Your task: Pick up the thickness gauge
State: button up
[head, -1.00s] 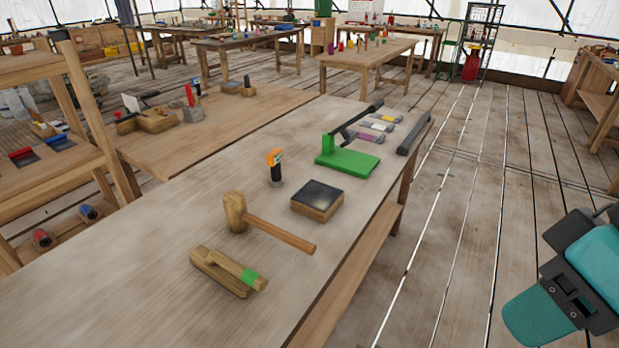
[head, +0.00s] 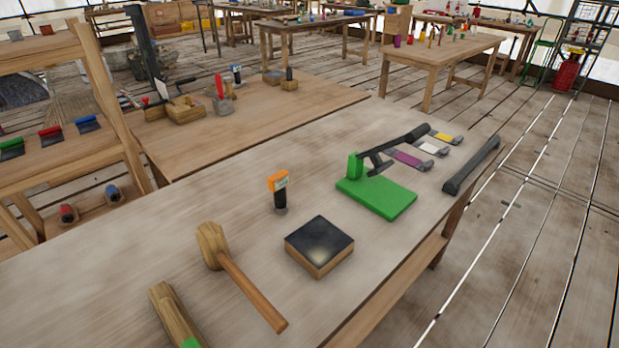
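A small upright device with an orange head, a pale display face and a black grip (head: 279,191) stands on the near workbench (head: 130,262). It looks like the thickness gauge, though its markings are too small to read. It stands on a small grey foot, behind the black-topped block and left of the green stand. Nothing touches it. My gripper is not in view.
Around it are a mallet (head: 245,281), a black-topped block (head: 319,248), a green stand with a black lever (head: 376,196), a dark bar (head: 471,165) and a green-banded wooden tool (head: 173,315). Open floor (head: 520,250) lies to the right.

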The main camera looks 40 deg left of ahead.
aim_at(277, 183)
jog(key=u, duration=0.15)
jog(key=i, duration=0.7)
jog(key=u, duration=1.2)
jog(key=i, duration=0.7)
jog(key=u, duration=0.8)
